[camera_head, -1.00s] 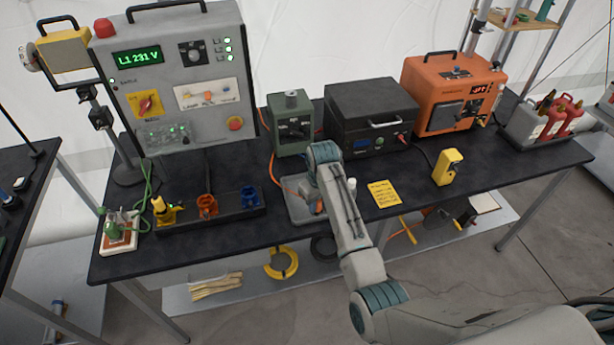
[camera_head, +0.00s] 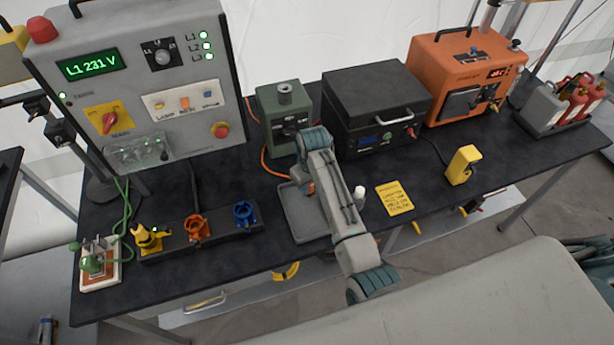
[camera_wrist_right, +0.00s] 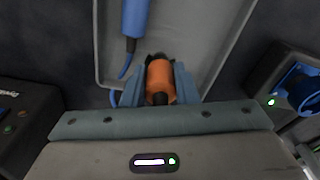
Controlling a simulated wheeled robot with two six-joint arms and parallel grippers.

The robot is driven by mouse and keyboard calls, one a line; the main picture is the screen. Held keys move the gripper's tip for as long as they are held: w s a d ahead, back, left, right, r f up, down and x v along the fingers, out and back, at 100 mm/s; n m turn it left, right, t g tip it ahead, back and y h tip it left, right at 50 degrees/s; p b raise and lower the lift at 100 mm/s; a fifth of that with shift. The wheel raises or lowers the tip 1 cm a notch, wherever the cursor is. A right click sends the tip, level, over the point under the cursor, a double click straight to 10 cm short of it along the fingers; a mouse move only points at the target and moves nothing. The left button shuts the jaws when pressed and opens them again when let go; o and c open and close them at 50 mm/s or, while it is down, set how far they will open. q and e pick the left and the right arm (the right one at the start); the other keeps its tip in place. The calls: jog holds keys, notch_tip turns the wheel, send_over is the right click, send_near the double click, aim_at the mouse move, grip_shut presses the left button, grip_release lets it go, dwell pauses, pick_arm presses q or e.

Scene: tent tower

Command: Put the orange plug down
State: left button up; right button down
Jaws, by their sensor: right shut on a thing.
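The orange plug (camera_wrist_right: 160,82) is between the fingers of my right gripper (camera_wrist_right: 155,74) in the right wrist view, over the grey tray (camera_wrist_right: 178,42). I cannot tell if the plug touches the tray floor. A blue plug (camera_wrist_right: 135,18) lies in the tray just beyond it. In the head view my right forearm covers most of the tray (camera_head: 296,218) and hides the gripper; only a bit of the orange plug (camera_head: 310,187) shows. My left gripper is out of view.
A socket strip with yellow (camera_head: 147,237), orange (camera_head: 197,228) and blue (camera_head: 244,214) sockets stands left of the tray. A green box (camera_head: 284,118) and black case (camera_head: 375,105) stand behind. A yellow note (camera_head: 394,198) lies to the right.

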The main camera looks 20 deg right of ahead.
jog(key=shift+f, duration=0.4)
jog(key=shift+w+f, duration=0.35)
jog(key=shift+w, duration=0.15)
jog(key=c, duration=1.3)
grip_release()
jog(key=shift+o, duration=0.8)
jog(key=shift+s+r, duration=0.1)
jog(key=shift+s, duration=0.05)
jog(key=shift+s+r, duration=0.15)
jog(key=shift+s, duration=0.1)
jog(key=shift+w+r, duration=0.2)
notch_tip(320, 180, up, 6)
jog(key=b, duration=0.3)
jog(key=shift+s+r, duration=0.15)
jog(key=shift+r, duration=0.05)
notch_tip(320, 180, up, 4)
jog(key=shift+s+p, duration=0.15)
jog(key=shift+p, duration=0.65)
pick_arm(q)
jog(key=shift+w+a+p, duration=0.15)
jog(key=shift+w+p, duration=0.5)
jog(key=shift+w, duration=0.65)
pick_arm(e)
jog(key=shift+s+d+r, duration=0.1)
jog(key=shift+d+r, duration=0.05)
jog(key=shift+r, duration=0.45)
jog(key=shift+f, duration=0.1)
